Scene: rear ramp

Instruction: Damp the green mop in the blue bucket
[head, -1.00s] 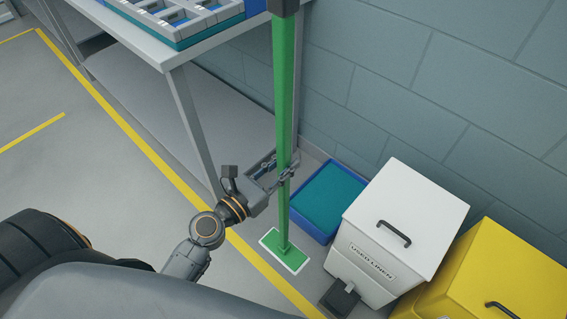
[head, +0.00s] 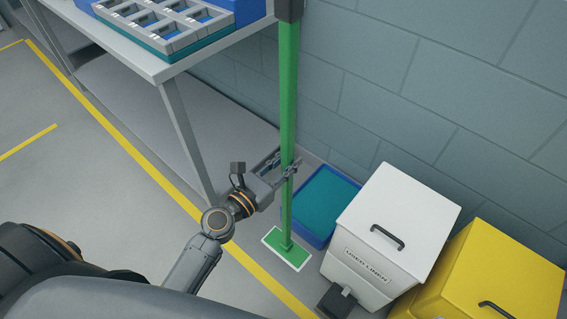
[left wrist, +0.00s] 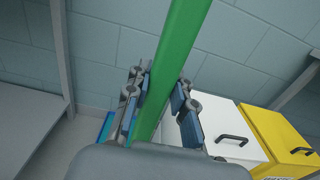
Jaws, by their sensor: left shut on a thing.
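The green mop stands upright in the head view, its long handle (head: 289,110) rising out of the top of the picture. Its flat green head with a white edge (head: 287,249) is low, just in front of the blue bucket (head: 317,237), outside it; I cannot tell whether it touches the floor. The bucket is a low blue tub, teal inside, partly behind the handle. My left gripper (head: 288,168) is shut on the mop handle. In the left wrist view the handle (left wrist: 180,55) runs between its fingers (left wrist: 155,108). My right gripper is not in view.
A white used-linen bin (head: 392,225) with a pedal stands right of the bucket, and a yellow bin (head: 500,275) beyond it. A table (head: 150,62) with a sectioned tray (head: 165,25) is at upper left. A block wall (head: 430,90) runs behind. The floor at left is clear.

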